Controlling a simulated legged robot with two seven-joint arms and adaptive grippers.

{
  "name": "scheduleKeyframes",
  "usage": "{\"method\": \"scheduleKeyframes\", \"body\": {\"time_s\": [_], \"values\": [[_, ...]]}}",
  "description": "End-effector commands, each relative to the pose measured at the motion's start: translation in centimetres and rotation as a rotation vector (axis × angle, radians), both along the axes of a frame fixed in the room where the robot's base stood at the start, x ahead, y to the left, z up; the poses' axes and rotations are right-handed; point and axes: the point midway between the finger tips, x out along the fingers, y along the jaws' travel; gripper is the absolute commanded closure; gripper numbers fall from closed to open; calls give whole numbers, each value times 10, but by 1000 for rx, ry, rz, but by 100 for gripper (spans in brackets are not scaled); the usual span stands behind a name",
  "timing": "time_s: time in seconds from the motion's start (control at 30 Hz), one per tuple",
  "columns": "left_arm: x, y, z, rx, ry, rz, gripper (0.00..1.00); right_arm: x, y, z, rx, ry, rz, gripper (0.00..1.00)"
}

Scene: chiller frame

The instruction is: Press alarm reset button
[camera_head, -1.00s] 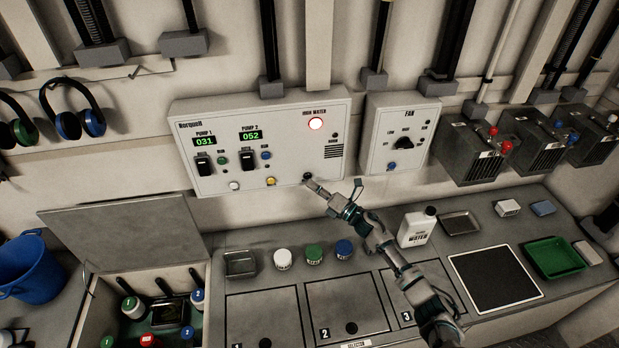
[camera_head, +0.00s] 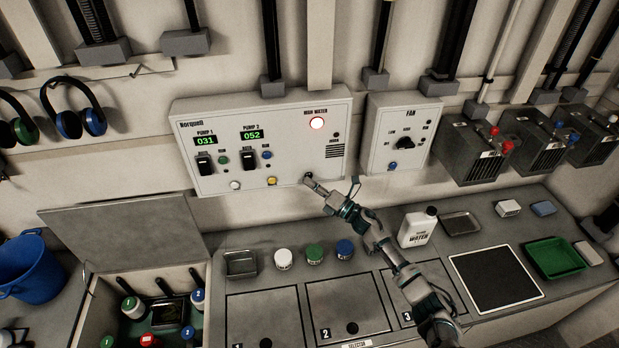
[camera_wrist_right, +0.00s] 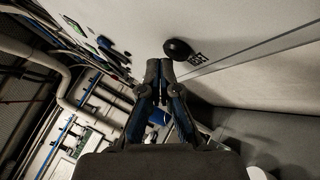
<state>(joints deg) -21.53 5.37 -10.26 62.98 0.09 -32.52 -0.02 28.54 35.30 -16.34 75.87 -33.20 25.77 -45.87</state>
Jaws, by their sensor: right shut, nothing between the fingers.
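In the wrist view a round black button (camera_wrist_right: 178,48) with a small label lies just beyond and right of the fingertips (camera_wrist_right: 160,68). I cannot tell whether they touch. My left gripper is out of view.
A fan panel (camera_head: 403,160) is mounted to the right. Below, the counter holds a white water jug (camera_head: 417,228), several lidded jars (camera_head: 314,254) and a green tray (camera_head: 556,257). An open bin (camera_head: 150,312) stands at lower left.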

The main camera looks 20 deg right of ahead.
Motion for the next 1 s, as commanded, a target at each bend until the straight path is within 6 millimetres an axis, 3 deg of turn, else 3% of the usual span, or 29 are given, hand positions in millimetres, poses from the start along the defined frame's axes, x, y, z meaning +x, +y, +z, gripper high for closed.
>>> {"method": "scheduleKeyframes", "body": {"time_s": [1.0], "values": [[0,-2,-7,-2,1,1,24,9,-4,0,0,0,-1,100]]}}
